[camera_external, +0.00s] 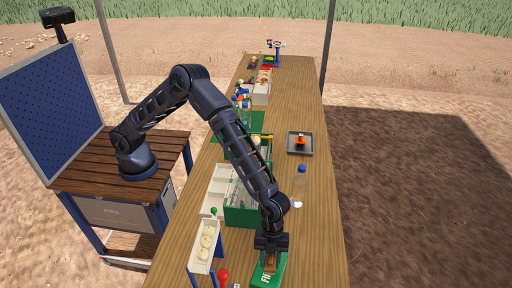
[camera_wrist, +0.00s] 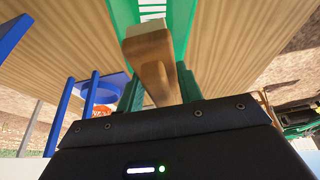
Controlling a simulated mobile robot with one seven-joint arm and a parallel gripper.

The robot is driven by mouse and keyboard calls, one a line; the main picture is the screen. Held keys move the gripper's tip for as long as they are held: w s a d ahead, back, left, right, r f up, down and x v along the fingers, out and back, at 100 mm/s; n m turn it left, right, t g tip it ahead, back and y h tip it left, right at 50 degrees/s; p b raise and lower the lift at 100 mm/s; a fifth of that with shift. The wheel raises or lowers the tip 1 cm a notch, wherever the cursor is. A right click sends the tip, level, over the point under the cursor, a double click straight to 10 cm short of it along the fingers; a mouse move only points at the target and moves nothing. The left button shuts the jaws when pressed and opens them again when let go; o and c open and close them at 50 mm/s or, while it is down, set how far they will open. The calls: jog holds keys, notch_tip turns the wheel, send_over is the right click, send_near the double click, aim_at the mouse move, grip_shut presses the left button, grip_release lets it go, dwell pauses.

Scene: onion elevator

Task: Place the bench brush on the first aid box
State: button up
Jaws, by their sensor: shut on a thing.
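The bench brush (camera_wrist: 150,58) has a wooden handle and lies between my gripper's two fingers in the wrist view. It also shows as a small brown piece (camera_external: 269,264) below my gripper (camera_external: 270,252) in the external view. My gripper is shut on it and points down at the near end of the table. The first aid box (camera_external: 262,278) is green with white lettering and is directly below the brush, cut off by the picture's bottom edge. Its green top (camera_wrist: 122,10) shows beyond the brush in the wrist view. I cannot tell whether brush and box touch.
A white tray of onions (camera_external: 205,240) on blue legs stands left of the box.

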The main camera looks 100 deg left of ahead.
aim_at(270, 264)
jog(key=shift+f, duration=1.5)
jog(key=shift+f, duration=0.1)
jog(key=o, duration=1)
